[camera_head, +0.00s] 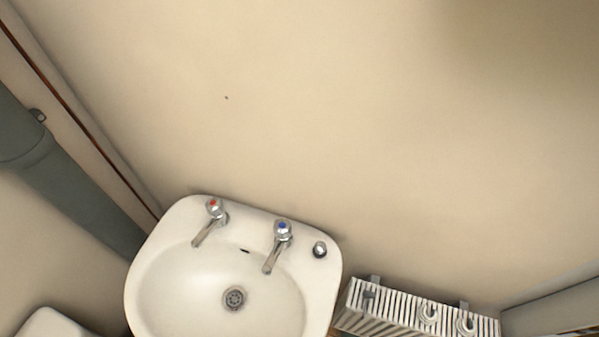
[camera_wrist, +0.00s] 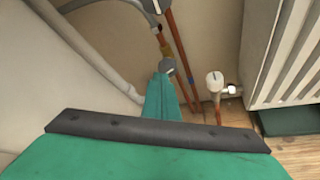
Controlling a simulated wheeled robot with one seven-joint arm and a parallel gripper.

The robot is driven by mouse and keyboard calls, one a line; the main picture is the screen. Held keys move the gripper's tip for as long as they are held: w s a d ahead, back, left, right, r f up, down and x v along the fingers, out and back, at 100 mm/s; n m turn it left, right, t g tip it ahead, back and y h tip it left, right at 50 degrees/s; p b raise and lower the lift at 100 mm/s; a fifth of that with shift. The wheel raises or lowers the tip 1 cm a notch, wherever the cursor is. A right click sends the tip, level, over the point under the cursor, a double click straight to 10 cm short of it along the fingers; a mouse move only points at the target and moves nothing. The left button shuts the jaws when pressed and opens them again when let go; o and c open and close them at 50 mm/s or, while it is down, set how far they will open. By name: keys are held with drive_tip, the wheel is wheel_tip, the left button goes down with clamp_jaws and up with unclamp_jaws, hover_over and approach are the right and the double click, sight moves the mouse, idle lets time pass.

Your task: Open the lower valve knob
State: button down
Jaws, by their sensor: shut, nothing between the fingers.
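In the wrist view, a small round grey-white valve knob (camera_wrist: 168,65) sits on copper pipework below the basin. My gripper (camera_wrist: 163,80) is shut and empty; its green fingers point towards this knob, with the tips just below it in the picture. Whether the tips touch the knob I cannot tell. Part of the pipe behind is hidden by the fingers. Another grey fitting (camera_wrist: 157,5) shows at the top edge. My gripper and the valve knob are not in the head view.
A white radiator (camera_wrist: 285,55) stands at the right, with a white radiator valve (camera_wrist: 215,82) beside it. A white waste pipe (camera_wrist: 88,50) runs at the left. The head view shows a washbasin (camera_head: 175,265) with two taps and a grey pipe (camera_head: 75,195).

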drive_tip(key=shift+d, duration=0.25)
drive_tip(key=shift+s, duration=0.1)
drive_tip(key=w+d+f, duration=0.2)
drive_tip(key=w+d, duration=0.1)
drive_tip(key=w, duration=0.2)
drive_tip(key=shift+d, duration=0.4)
idle(0.6)
drive_tip(key=shift+a+f, duration=0.1)
drive_tip(key=shift+f, duration=0.05)
drive_tip(key=shift+w+a+r, duration=0.35)
drive_tip(key=shift+a+r, duration=0.3)
drive_tip(key=shift+a, duration=0.1)
idle(0.5)
